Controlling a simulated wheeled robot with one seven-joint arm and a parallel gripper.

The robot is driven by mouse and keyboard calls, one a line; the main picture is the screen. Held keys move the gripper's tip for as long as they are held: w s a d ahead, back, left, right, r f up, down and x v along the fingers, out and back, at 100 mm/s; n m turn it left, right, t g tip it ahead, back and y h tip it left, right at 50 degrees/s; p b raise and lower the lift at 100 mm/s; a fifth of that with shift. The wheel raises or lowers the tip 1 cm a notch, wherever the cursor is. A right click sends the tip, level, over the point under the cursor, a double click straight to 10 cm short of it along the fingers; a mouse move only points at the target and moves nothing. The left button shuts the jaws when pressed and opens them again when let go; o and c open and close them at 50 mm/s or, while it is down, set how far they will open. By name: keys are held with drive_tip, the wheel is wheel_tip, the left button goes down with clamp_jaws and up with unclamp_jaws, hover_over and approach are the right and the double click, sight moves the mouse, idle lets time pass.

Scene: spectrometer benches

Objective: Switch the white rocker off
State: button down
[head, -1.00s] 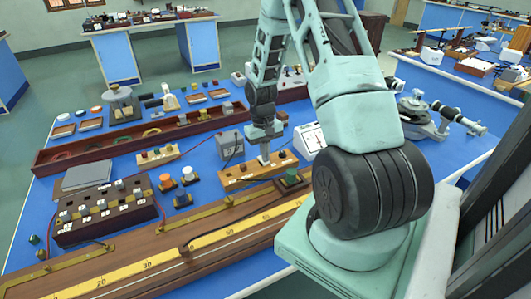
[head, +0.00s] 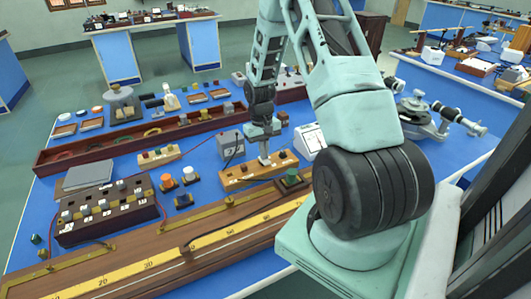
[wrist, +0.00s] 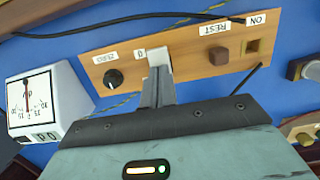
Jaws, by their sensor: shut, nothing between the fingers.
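The wooden switch board (head: 234,173) lies on the blue bench, and the wrist view shows it close up (wrist: 190,72). A white block that looks like the white rocker (wrist: 158,57) sits beside a label reading 0, right at my fingertips. My gripper (wrist: 157,78) is shut and points down at the board; in the head view it (head: 264,160) stands over the board's middle. The fingertips overlap the white block, so its tilt is hidden. I cannot tell whether they touch it.
A black knob (wrist: 113,78) labelled ZERO is left of the rocker. A brown button (wrist: 219,54) labelled REST is to its right, near the ON label (wrist: 258,19). A white dial meter (wrist: 47,103) stands beside the board. A dark cable runs behind it.

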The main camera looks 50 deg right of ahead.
drive_tip(key=r+p, duration=0.2)
drive_tip(key=r, duration=0.1)
drive_tip(key=r+p, duration=0.1)
drive_tip(key=shift+w+d+r+p, duration=0.1)
drive_tip(key=shift+w+r+p, duration=0.2)
drive_tip(key=shift+p, duration=0.1)
wheel_tip(320, 180, up, 9)
drive_tip(key=w+b, duration=0.1)
drive_tip(key=b, duration=0.1)
drive_tip(key=shift+d+r, duration=0.15)
drive_tip(key=shift+d, duration=0.2)
drive_tip(key=shift+s+a+b, duration=0.45)
drive_tip(key=shift+a+b, duration=0.05)
drive_tip(key=shift+b, duration=0.7)
